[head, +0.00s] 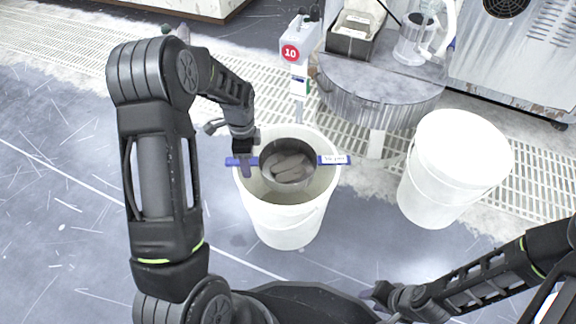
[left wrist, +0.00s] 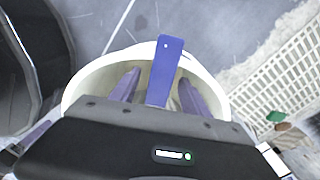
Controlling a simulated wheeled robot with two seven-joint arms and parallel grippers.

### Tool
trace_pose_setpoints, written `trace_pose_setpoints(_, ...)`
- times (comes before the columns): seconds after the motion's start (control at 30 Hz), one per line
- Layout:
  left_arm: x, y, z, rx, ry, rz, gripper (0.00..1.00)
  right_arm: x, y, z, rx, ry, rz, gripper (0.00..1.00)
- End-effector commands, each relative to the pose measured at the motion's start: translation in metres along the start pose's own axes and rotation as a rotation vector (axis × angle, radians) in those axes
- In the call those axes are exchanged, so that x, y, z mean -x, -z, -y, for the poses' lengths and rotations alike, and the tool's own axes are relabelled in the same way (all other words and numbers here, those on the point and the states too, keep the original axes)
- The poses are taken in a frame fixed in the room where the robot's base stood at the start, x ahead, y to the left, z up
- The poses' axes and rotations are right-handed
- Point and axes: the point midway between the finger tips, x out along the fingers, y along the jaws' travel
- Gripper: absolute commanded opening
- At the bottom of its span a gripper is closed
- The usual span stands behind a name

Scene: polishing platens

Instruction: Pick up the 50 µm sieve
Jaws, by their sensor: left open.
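A round sieve (head: 288,166) with a grey mesh bowl hangs in the mouth of a white bucket (head: 285,222), its two blue-purple handle bars resting across the rim. The right bar has a small white label, too small to read surely. Grey-brown pieces lie in the bowl. My left gripper (head: 243,158) is at the left handle bar. In the left wrist view the bar (left wrist: 165,70) runs between the two spread fingers of my left gripper (left wrist: 157,90). Whether the fingers touch it is hard to tell. My right gripper (head: 384,294) is low at the right, away from the sieve; its jaws are unclear.
A second white bucket (head: 452,170) stands to the right. Behind are a round grey platen drum (head: 380,92), a tray box (head: 352,35), and a small white unit marked 10 (head: 296,52). A floor grating (head: 520,165) runs behind the buckets. The floor at left is clear.

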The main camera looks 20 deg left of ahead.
Motion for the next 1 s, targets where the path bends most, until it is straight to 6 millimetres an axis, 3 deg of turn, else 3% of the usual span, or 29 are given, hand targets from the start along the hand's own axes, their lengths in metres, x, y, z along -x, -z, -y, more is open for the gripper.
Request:
trace_pose_setpoints(0.3, 0.0002, 0.0001, -0.0001, 0.000, 0.000, 0.000, 0.55, 0.0001, 0.0001, -0.0001, 0.000, 0.000, 0.000, 0.37)
trace_pose_setpoints(1.0, 0.0001, 0.0001, -0.0001, 0.000, 0.000, 0.000, 0.00, 0.0001, 0.0000, -0.0001, 0.000, 0.000, 0.000, 0.37)
